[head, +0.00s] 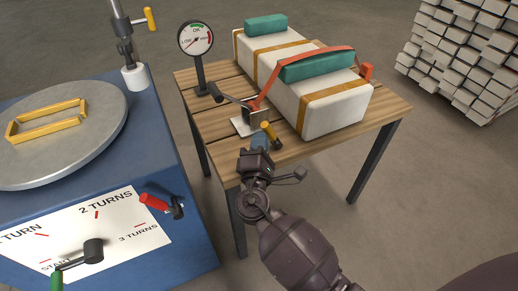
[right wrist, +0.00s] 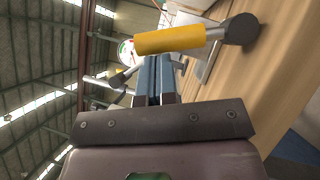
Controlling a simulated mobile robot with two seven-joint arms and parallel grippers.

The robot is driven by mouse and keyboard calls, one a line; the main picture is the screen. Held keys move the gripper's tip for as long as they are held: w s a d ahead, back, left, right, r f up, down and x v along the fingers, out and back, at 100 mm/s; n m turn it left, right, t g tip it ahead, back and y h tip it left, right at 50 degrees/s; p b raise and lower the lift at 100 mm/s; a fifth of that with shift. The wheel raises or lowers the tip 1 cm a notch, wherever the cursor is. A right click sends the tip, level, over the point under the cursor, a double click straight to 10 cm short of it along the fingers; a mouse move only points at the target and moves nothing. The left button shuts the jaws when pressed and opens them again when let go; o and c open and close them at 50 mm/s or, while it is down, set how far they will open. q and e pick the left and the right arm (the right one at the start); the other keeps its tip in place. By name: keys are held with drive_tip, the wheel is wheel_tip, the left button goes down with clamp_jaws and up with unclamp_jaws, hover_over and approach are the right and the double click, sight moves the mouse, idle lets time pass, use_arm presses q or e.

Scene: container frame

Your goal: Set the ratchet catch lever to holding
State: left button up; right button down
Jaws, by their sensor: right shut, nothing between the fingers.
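The ratchet catch lever has a yellow grip (head: 270,133) and sits by the strap tensioner (head: 254,117) at the table's near edge. In the right wrist view the lever's yellow grip (right wrist: 170,40) lies across the picture just beyond my fingertips, with a dark round end at its right. My right gripper (head: 259,140) is shut and empty, close beside the grip; whether it touches cannot be told. Its blue fingers (right wrist: 154,72) are together in the right wrist view. My left gripper is not in view.
A red strap (head: 265,86) runs from the tensioner over white packages (head: 335,108) on the wooden table (head: 385,112). A black crank handle (head: 232,100) and a round gauge (head: 196,40) stand left of it. A blue cabinet (head: 165,120) with a turntable is at left.

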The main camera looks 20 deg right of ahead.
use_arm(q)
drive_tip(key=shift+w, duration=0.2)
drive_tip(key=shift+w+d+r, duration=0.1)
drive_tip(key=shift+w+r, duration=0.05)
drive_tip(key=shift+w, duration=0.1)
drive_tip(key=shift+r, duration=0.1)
use_arm(e)
drive_tip(key=shift+r, duration=0.15)
